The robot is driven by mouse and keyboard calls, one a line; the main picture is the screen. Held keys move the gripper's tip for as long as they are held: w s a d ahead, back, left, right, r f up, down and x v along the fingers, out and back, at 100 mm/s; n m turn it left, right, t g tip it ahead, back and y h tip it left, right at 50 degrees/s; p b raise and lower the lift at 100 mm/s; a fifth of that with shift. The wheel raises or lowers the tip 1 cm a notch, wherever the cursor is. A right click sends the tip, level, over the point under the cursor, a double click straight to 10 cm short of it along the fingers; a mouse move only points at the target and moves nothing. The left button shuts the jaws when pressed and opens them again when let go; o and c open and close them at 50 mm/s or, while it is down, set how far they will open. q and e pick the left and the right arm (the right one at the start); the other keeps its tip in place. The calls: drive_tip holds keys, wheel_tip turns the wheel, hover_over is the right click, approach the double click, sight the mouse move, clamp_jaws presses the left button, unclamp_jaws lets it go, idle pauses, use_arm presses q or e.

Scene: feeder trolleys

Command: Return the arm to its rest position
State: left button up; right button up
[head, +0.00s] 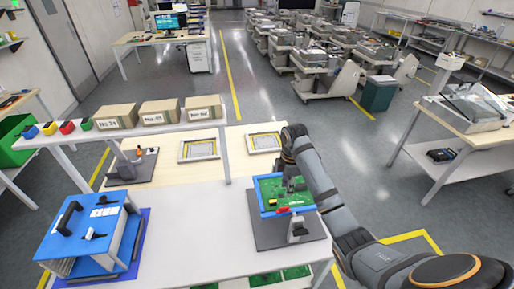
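My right arm comes in from the lower right and bends down at its wrist. My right gripper (293,187) hangs over a green circuit board (268,188) in a blue frame. It is small and dark here, so I cannot tell if its fingers are open or shut, or whether it touches the board. The board sits on a grey fixture (257,236) on the white table. A red part (283,210) lies at the board's near edge. My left arm and gripper are not in view.
A blue box fixture (82,232) stands at the table's left. A raised shelf (180,129) carries cardboard boxes (160,112) and small coloured bins (67,127). Two framed trays (199,150) lie behind. A side table (470,152) stands right; floor between is clear.

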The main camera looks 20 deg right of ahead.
drive_tip(key=s+a+f+m+t, duration=0.1)
drive_tip(key=s+a+f+m, duration=0.45)
drive_tip(key=s, duration=0.25)
drive_tip(key=s+a+r+m+t, duration=0.1)
drive_tip(key=s+a+m+t, duration=0.2)
drive_tip(key=s+m, duration=0.75)
drive_tip(key=s+d+f+n+g+b, duration=0.15)
drive_tip(key=f+b, duration=0.25)
drive_tip(key=f, duration=1.3)
drive_tip(key=s+d+f+b, duration=0.1)
drive_tip(key=s+f+b, duration=0.25)
drive_tip(key=f, duration=1.45)
drive_tip(key=s+d+f+g+b, duration=0.1)
drive_tip(key=s+f+b, duration=0.4)
drive_tip(key=s+f, duration=1.2)
wheel_tip(320, 180, down, 3)
drive_tip(key=shift+s+d+f+h+b, duration=0.2)
drive_tip(key=shift+s+h+b, duration=0.1)
drive_tip(key=shift+s+h, duration=0.1)
